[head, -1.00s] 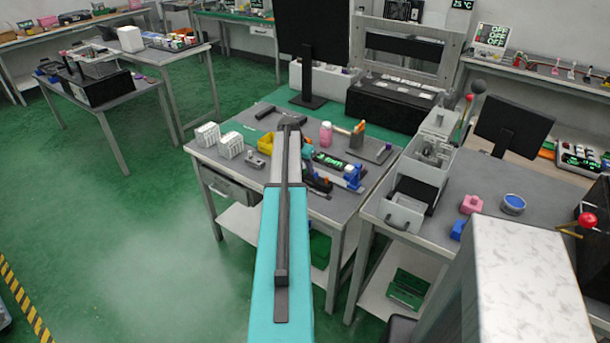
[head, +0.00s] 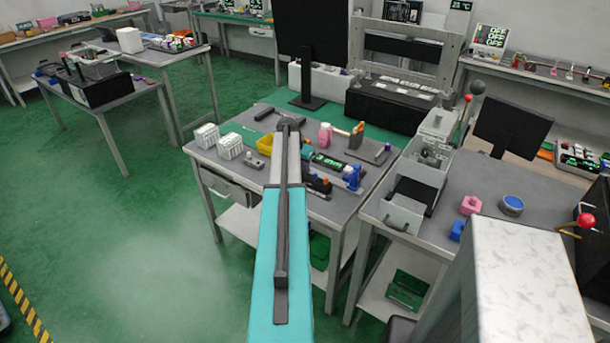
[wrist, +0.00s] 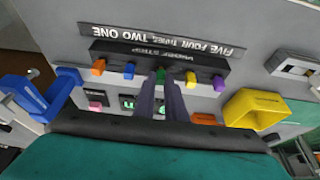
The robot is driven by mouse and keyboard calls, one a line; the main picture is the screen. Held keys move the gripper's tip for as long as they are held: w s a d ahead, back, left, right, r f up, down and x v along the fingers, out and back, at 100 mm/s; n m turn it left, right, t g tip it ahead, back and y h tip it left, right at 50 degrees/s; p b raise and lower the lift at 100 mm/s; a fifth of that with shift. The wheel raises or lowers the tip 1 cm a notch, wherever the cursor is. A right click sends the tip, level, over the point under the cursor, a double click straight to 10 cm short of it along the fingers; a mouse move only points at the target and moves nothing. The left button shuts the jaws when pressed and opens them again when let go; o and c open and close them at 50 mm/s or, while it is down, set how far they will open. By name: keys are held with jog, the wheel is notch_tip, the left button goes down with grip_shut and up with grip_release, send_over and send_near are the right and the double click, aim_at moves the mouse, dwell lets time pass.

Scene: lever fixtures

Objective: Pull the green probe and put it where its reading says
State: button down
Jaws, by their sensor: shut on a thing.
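In the wrist view, my gripper (wrist: 161,84) is shut on the green probe (wrist: 160,74). The probe is mostly hidden between the two dark fingers and shows against the edge of a dark strip (wrist: 205,66). A label above the strip, upside down here, carries number words from five to one. In the head view my arm hides the gripper.
In the head view, white blocks (head: 207,137) stand on the bench's left, a pink bottle (head: 325,135) behind, and a tall monitor (head: 312,45) at the back.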

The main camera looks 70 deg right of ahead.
jog(key=shift+r+p, duration=0.95)
jog(key=shift+r, duration=1.7)
dwell(1.2)
jog(key=shift+r+p, duration=0.35)
jog(key=shift+r, duration=0.6)
jog(key=shift+w, duration=0.1)
jog(key=w+a+r+n+t+y+b, duration=0.15)
jog(key=w+a+r+n, duration=0.35)
jog(key=w+a, duration=1.2)
jog(key=w+a+r+n+t+h, duration=0.15)
jog(key=w+a+r+n, duration=0.3)
jog(key=w+a, duration=1.2)
jog(key=w+a+r+n+t+y, duration=0.1)
jog(key=w+a+r+n, duration=0.2)
jog(key=a, duration=0.9)
jog(key=w+a+r+n+t+y, duration=0.1)
jog(key=w+a+n, duration=0.25)
jog(key=a, duration=0.85)
jog(key=a+r+n+y+b, duration=0.1)
jog(key=a+n, duration=0.4)
jog(key=a, duration=1.7)
jog(key=shift+s+a+r+t+y, duration=0.35)
jog(key=shift+r+y, duration=0.35)
jog(key=shift+r, duration=0.15)
